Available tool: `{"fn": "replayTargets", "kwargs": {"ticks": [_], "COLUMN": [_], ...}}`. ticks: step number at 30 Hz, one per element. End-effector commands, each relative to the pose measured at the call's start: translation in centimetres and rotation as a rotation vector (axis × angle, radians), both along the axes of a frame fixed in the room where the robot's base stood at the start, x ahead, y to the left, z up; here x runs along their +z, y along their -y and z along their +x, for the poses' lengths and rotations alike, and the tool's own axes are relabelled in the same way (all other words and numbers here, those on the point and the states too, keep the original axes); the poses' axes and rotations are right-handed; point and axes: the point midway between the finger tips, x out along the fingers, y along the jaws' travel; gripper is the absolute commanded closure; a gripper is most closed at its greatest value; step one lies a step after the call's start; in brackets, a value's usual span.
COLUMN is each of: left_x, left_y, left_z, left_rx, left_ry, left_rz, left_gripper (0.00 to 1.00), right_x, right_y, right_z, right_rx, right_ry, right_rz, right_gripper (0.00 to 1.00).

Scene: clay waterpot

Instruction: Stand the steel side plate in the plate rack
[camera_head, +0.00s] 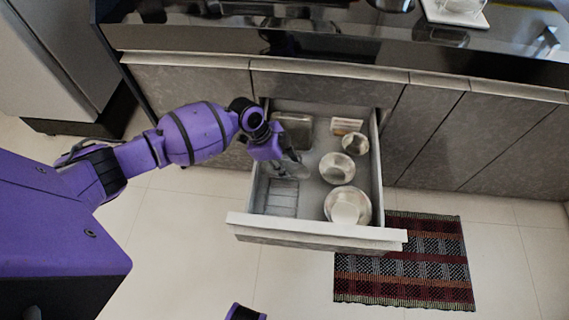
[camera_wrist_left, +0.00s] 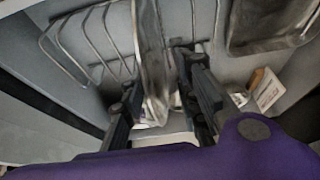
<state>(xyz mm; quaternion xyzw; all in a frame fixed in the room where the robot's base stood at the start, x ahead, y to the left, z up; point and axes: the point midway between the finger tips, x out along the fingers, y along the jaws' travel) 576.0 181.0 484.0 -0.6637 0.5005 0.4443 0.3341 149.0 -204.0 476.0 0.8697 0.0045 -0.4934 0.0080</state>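The steel side plate (camera_wrist_left: 152,60) stands nearly edge-on between the fingers of my left gripper (camera_wrist_left: 160,75) in the left wrist view. The fingers are spread, with a visible gap between the plate and the right-hand finger, so the gripper looks open around it. The wire plate rack (camera_wrist_left: 88,45) has bars on both sides of the plate; how the plate's lower edge sits is hidden. In the head view my left gripper (camera_head: 280,160) is low in the open drawer, by the plate (camera_head: 291,167) at the far end of the rack (camera_head: 282,198). My right gripper is not visible.
The drawer (camera_head: 320,229) also holds a dark rectangular tray (camera_head: 293,130) at back left, a small box (camera_head: 346,126) at back right, and steel bowls (camera_head: 337,167) along the right. A striped rug (camera_head: 405,262) lies on the floor.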

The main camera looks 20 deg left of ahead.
Motion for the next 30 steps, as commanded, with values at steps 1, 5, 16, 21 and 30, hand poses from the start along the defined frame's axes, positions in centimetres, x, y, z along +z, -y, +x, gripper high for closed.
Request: {"fn": "replayTargets", "kwargs": {"ticks": [1, 5, 16, 21, 30], "left_x": [0.0, 0.0, 4.6, 8.0, 11.2], "left_y": [0.0, 0.0, -1.7, -3.0, -4.3], "left_z": [0.0, 0.0, -0.4, -0.8, -1.2], "left_rx": [0.0, 0.0, -0.001, -0.001, -0.001], "left_ry": [0.0, 0.0, 0.003, 0.003, 0.001], "left_rz": [0.0, 0.0, 0.001, 0.001, 0.0], "left_gripper": [0.71, 0.71, 0.71, 0.71, 0.71], "right_x": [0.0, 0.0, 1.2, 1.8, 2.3], "right_y": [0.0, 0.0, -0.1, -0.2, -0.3], "right_z": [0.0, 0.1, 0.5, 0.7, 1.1], "right_rx": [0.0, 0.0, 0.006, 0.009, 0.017], "right_ry": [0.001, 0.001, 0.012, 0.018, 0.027], "right_rz": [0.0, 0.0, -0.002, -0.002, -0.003], "right_gripper": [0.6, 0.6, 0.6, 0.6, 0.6]}}
